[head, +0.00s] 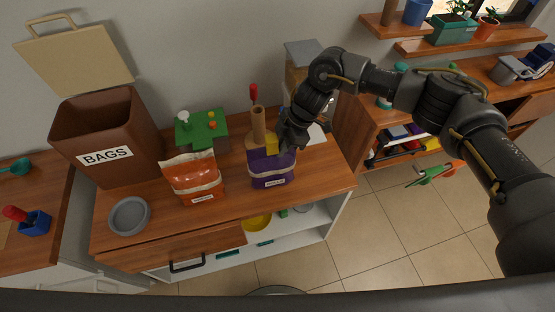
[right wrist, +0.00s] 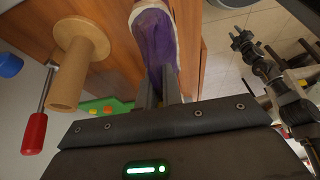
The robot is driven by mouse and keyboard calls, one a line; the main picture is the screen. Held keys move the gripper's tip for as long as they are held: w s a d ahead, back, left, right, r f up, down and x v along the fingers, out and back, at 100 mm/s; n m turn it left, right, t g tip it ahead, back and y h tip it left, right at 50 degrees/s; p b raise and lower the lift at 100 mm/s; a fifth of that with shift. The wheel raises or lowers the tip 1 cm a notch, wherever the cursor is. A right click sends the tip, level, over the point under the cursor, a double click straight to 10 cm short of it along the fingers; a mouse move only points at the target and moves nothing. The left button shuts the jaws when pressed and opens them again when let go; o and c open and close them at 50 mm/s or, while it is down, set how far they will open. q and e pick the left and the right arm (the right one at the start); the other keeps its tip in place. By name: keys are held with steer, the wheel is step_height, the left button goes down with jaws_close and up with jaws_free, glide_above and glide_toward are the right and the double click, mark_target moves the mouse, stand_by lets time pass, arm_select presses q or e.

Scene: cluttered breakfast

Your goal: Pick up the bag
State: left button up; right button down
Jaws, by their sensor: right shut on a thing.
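A purple bag (head: 272,169) with a pale label stands on the wooden counter, to the right of an orange bag (head: 195,178). My right gripper (head: 292,138) reaches it from above right. In the right wrist view, the purple bag (right wrist: 160,50) sits between the fingers of my right gripper (right wrist: 158,92), which are shut on its upper part. The bag still appears to rest on the counter. A dark arm, likely my left one, shows at the right of the right wrist view; its jaw state is unclear. My left gripper is outside the head view.
A brown bin (head: 108,135) marked BAGS stands open at the counter's left. A grey bowl (head: 129,215) is in front of it. A wooden holder (head: 258,125) stands close behind the purple bag. A green block board (head: 202,128) is behind the orange bag.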

steer(key=shift+s+d+f, duration=0.1)
steer(key=shift+s+f, duration=0.15)
steer(key=shift+f, duration=0.1)
steer(key=shift+r, duration=0.15)
step_height(320, 180, up, 3)
steer(key=shift+f+b, duration=0.1)
steer(key=shift+b, duration=0.35)
steer(key=s+r+b, duration=0.4)
steer(key=s+r, duration=0.6)
steer(key=s, duration=0.3)
steer(key=shift+s+a, duration=0.25)
steer(key=shift+a, duration=0.2)
